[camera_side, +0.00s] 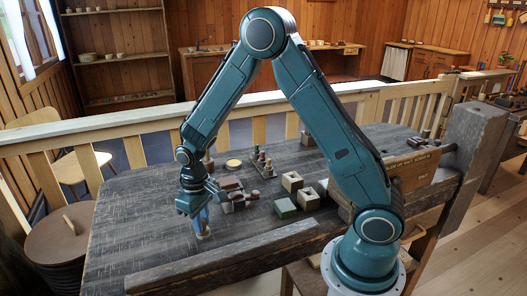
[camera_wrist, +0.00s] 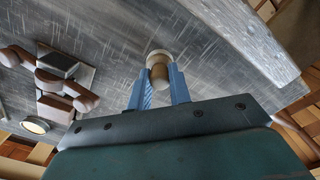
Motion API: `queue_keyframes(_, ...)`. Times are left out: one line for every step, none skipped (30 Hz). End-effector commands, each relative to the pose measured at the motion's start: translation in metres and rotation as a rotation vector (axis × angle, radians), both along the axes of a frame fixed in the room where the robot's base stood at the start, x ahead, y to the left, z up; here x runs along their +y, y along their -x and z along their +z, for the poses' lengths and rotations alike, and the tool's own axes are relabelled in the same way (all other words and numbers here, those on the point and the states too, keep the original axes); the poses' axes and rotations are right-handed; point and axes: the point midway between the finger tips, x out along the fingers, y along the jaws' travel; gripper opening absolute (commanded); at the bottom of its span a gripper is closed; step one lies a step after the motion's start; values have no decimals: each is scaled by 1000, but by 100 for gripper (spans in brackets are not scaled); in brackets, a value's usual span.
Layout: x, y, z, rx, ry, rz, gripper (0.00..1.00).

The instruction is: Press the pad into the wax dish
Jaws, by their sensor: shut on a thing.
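My gripper (camera_side: 199,216) points down over the front left part of the dark bench. In the wrist view its blue fingers (camera_wrist: 160,90) are shut on the brown handle of the pad (camera_wrist: 159,73), whose wider pale end points away from my gripper. The pad's pale lower end also shows in the side view (camera_side: 204,236), close to the bench top; I cannot tell whether it touches. The wax dish (camera_side: 233,163), a round yellowish disc with a darker rim, lies farther back on the bench, well apart from the pad. It also shows at lower left in the wrist view (camera_wrist: 37,125).
A block with brown turned pieces (camera_side: 238,197) stands between my gripper and the bench's middle. A raised wooden rail (camera_side: 222,257) runs along the front. The bench's left side is clear.

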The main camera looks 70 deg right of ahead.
Motion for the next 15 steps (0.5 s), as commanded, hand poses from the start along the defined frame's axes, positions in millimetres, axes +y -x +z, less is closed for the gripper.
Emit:
queue_keyframes(0,0,0,0,0,0,2)
queue_keyframes(0,0,0,0,0,0,2)
queue_keyframes(0,0,0,0,0,0,2)
queue_keyframes(0,0,0,0,0,0,2)
queue_keyframes(0,0,0,0,0,0,2)
queue_keyframes(0,0,0,0,0,0,2)
queue_keyframes(0,0,0,0,0,0,2)
queue_keyframes(0,0,0,0,0,0,2)
queue_keyframes(0,0,0,0,0,-1,2)
queue_keyframes(0,0,0,0,0,-1,2)
queue_keyframes(-1,-1,0,0,0,-3,2)
queue_keyframes(-2,-1,0,0,0,-5,2)
queue_keyframes(-2,-2,0,0,0,-7,2)
queue_keyframes(-3,-3,0,1,0,-10,2)
queue_keyframes(-5,-5,1,1,0,-15,2)
